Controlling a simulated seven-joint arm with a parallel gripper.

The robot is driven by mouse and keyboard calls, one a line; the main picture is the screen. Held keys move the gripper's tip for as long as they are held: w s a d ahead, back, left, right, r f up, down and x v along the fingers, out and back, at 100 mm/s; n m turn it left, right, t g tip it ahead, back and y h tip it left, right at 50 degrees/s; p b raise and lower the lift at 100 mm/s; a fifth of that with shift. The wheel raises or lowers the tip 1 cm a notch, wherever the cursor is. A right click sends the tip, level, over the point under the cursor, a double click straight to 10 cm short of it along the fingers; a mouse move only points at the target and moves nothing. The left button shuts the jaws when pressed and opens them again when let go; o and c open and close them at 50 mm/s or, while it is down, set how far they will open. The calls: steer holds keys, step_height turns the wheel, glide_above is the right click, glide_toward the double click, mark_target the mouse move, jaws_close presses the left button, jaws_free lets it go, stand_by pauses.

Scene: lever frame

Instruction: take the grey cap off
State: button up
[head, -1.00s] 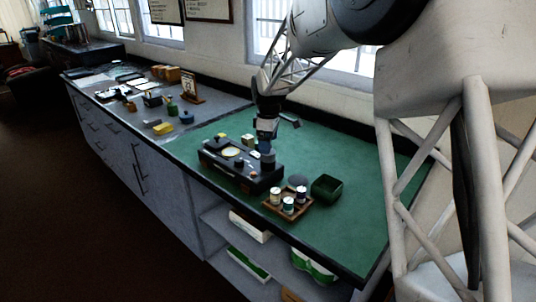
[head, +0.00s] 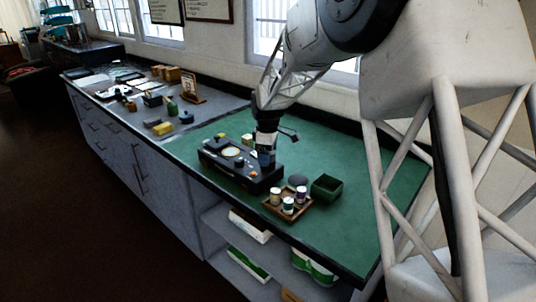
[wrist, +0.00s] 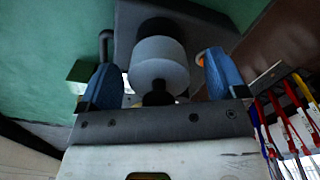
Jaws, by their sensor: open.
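My gripper (head: 265,158) points down over the right end of a black box (head: 232,170) on the green mat. In the wrist view, my gripper (wrist: 162,78) is open, with a blue finger on each side of a light grey round cap (wrist: 160,62). A gap shows between the cap and each finger, so they look apart. A black part shows behind the cap. In the head view, my gripper largely hides the cap. The box also carries a round pale dial and small knobs.
A brown tray (head: 270,207) with several small jars stands right of the box, near the front edge. A dark grey disc (head: 298,180) and an open green bin (head: 326,187) lie beyond it. The right of the mat (head: 365,210) is clear.

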steer(key=c, duration=1)
steer(key=shift+r, duration=0.2)
steer(key=shift+r, duration=0.55)
step_height(320, 180, up, 2)
steer(key=shift+r, duration=0.1)
steer(key=s+d, duration=0.1)
steer(key=s, duration=0.4)
steer(key=s+r, duration=0.1)
steer(key=s, duration=0.4)
steer(key=s+d, duration=0.1)
steer(key=s, duration=0.4)
steer(key=shift+s+d+r, duration=0.15)
steer(key=shift+s+d, duration=0.15)
steer(key=shift+s, duration=0.1)
